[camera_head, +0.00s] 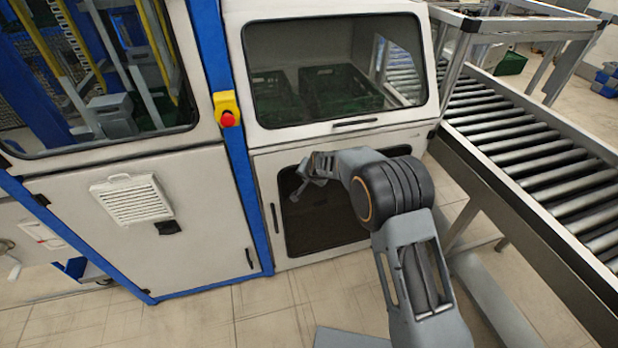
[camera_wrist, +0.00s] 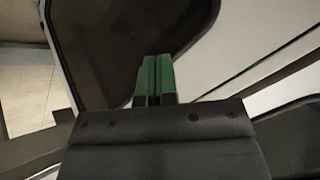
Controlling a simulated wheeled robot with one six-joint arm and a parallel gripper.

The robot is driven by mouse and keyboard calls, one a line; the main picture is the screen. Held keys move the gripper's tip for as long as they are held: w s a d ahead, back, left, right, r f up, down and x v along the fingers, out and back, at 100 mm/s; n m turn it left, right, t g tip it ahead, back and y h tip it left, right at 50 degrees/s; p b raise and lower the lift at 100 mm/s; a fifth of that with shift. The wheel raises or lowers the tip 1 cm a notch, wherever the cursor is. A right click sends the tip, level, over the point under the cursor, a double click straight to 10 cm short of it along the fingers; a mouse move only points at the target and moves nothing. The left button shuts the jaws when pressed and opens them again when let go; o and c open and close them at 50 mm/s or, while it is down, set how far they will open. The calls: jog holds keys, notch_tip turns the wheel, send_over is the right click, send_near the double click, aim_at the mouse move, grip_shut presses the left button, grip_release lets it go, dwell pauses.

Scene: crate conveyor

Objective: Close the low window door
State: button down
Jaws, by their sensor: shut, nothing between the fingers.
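The low window door (camera_head: 310,228) is a white panel with a dark window and rounded corners, below the larger upper window of the machine. It looks flush or nearly flush with the front; a small gap cannot be ruled out. A dark vertical handle shows on its left side. My gripper (camera_head: 305,178) is in front of the upper left part of this door, and my arm hides its right part. In the wrist view, my gripper's green fingers (camera_wrist: 154,75) are together and empty, over the door's dark window (camera_wrist: 125,40). Contact with the door cannot be told.
The upper window (camera_head: 330,70) shows dark green crates behind it. A red emergency button (camera_head: 227,118) on a yellow box sits on the blue post (camera_head: 213,60). A roller conveyor (camera_head: 530,150) stands at the right. The tiled floor (camera_head: 240,318) in front is clear.

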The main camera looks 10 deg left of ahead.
jog(key=s+r, duration=0.6)
jog(key=r, duration=0.1)
jog(key=s+d+f+n+g+h, duration=0.1)
jog(key=s+d+n+g+h, duration=0.2)
jog(key=s+d, duration=0.4)
jog(key=s+d+r, duration=0.4)
jog(key=s+d, duration=0.2)
jog(key=d, duration=0.2)
jog(key=s+d+r+t, duration=0.1)
jog(key=s+d+r, duration=0.3)
jog(key=s+d, duration=0.2)
jog(key=s+d+r+m+h, duration=0.1)
jog(key=s+d+r, duration=0.3)
jog(key=s+d, duration=0.3)
jog(key=d, duration=0.2)
jog(key=shift+d+t+b, duration=0.3)
jog(key=shift+b, duration=0.1)
jog(key=shift+a, duration=0.1)
